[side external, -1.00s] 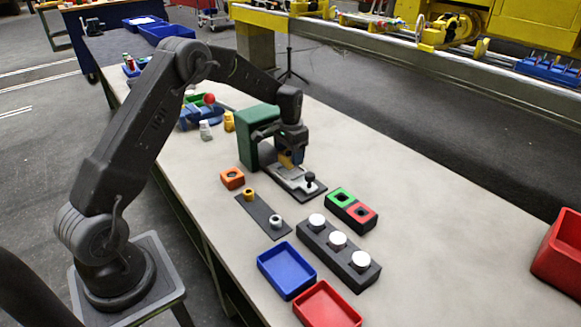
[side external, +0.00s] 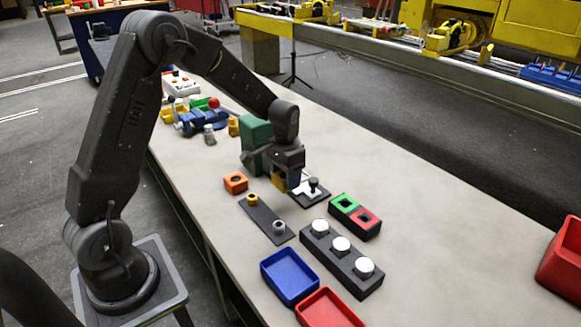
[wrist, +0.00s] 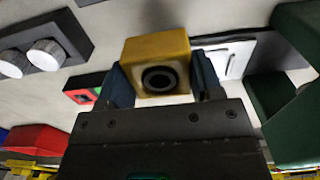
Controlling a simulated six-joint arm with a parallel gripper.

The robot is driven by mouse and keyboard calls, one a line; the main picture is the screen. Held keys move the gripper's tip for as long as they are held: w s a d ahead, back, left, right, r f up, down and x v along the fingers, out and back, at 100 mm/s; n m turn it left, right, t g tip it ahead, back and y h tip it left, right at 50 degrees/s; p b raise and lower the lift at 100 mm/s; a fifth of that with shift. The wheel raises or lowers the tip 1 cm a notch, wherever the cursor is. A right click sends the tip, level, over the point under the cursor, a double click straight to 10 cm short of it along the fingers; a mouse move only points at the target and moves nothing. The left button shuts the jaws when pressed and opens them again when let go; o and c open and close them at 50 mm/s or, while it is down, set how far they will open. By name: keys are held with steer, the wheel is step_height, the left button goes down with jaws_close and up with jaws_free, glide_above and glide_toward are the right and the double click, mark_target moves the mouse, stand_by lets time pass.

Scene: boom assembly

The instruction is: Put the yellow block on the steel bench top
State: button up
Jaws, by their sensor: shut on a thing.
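The yellow block (wrist: 157,62), a cube with a dark round hole in the face toward the camera, sits between both fingers in the wrist view. My gripper (wrist: 162,80) is shut on it. In the side view the yellow block (side external: 278,183) shows below my gripper (side external: 282,176), partly hidden by the fingers. It is left of the clamp plate and in front of the green block. The steel bench top (side external: 420,220) is the long light grey surface below. I cannot tell the gap between the block and the bench.
The clamp plate with a black knob (side external: 313,186) and the green block (side external: 256,133) are close by. An orange block (side external: 236,182), a dark strip (side external: 266,222), a green-and-red socket block (side external: 355,215) and a three-button box (side external: 340,258) surround the area.

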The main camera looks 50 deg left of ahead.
steer(key=shift+s+d+f, duration=0.15)
steer(key=shift+s+f, duration=0.1)
steer(key=shift+f, duration=0.05)
glide_above(285, 208)
steer(key=shift+w+f, duration=0.1)
steer(key=shift+f, duration=1.95)
steer(key=shift+f, duration=1.55)
steer(key=o, duration=1)
steer(key=shift+r, duration=4)
